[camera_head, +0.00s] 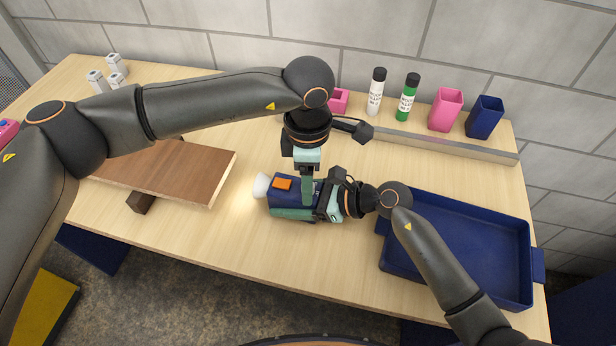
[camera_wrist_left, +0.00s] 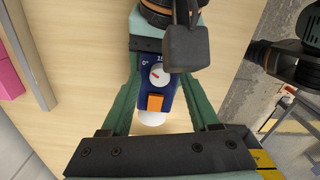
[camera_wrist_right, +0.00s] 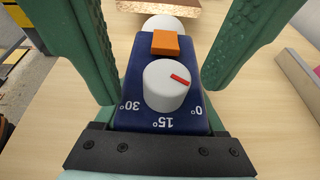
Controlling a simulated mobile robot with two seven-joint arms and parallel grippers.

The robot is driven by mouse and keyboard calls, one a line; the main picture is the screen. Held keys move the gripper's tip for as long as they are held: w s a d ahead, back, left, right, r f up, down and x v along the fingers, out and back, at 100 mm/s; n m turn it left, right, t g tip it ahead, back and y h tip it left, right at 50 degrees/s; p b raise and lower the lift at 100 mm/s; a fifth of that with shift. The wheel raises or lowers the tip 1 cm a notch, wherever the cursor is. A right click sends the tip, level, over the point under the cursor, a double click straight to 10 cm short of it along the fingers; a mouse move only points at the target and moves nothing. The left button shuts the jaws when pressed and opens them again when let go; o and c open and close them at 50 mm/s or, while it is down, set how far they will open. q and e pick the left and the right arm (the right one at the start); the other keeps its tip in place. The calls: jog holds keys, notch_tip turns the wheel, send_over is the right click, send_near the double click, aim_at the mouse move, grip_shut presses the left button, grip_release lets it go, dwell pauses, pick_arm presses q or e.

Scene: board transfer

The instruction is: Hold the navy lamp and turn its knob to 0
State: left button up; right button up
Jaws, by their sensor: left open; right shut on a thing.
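The navy lamp (camera_head: 281,201) lies on the table with its white head to the left and an orange button on top. Its white knob (camera_wrist_right: 167,86) has a red mark pointing roughly toward the 0° label, in the right wrist view and the left wrist view (camera_wrist_left: 159,76). My right gripper (camera_head: 300,203) is shut on the lamp's body from the right. My left gripper (camera_head: 307,193) points down over the lamp, open, with its fingers on either side of the knob area. The knob is hidden in the head view.
A navy tray (camera_head: 455,283) stands at the right. A brown board (camera_head: 190,170) rests on a dark block at the left. A metal rail (camera_head: 450,146), two bottles, and pink and navy cups line the back. White pieces (camera_head: 97,80) stand back left.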

pick_arm(q)
notch_tip(320, 180, up, 12)
dwell(0.5)
pick_arm(e)
jog(key=o, duration=1.6)
jog(key=shift+c, duration=0.2)
